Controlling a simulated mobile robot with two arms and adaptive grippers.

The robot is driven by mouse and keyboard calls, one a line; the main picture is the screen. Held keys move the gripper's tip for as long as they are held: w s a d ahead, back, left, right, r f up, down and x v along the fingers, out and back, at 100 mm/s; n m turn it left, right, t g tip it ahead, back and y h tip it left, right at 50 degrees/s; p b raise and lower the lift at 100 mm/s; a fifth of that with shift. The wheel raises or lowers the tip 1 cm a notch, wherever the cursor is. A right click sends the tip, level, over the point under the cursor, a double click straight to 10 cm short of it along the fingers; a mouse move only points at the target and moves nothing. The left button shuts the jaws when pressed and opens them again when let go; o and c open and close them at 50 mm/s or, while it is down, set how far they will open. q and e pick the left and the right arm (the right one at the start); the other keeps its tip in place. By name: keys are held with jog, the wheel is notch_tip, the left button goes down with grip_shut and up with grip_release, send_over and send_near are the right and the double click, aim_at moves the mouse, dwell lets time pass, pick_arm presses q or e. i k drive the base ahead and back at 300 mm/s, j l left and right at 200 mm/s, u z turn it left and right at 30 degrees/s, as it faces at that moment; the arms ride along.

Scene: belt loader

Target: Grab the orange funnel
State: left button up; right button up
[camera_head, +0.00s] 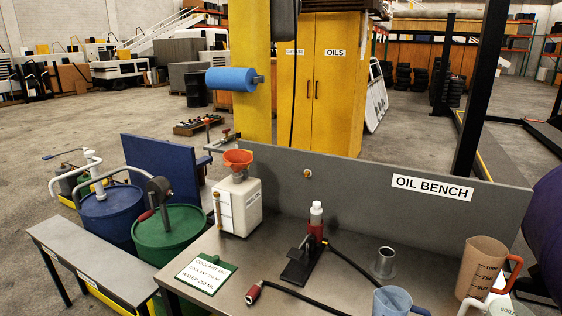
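The orange funnel (238,157) sits upright in the top of a white canister (239,205) at the back left of the grey bench (330,268). Its wide rim faces up and its lower end is hidden by the canister. Neither of my grippers is in view, and nothing touches the funnel's visible rim.
A grey back panel (350,190) stands behind the canister. Blue (110,212) and green (167,235) drums stand to its left. A green-edged card (206,272), a black stand with a red-and-white bottle (316,222), a hose and jugs (481,266) occupy the bench.

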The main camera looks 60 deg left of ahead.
aim_at(237, 159)
jog(key=u, duration=2.2)
jog(key=i+j+z, duration=0.15)
jog(key=z, duration=0.3)
jog(key=i+j+z, duration=0.55)
jog(key=z, duration=0.3)
jog(key=j, duration=0.1)
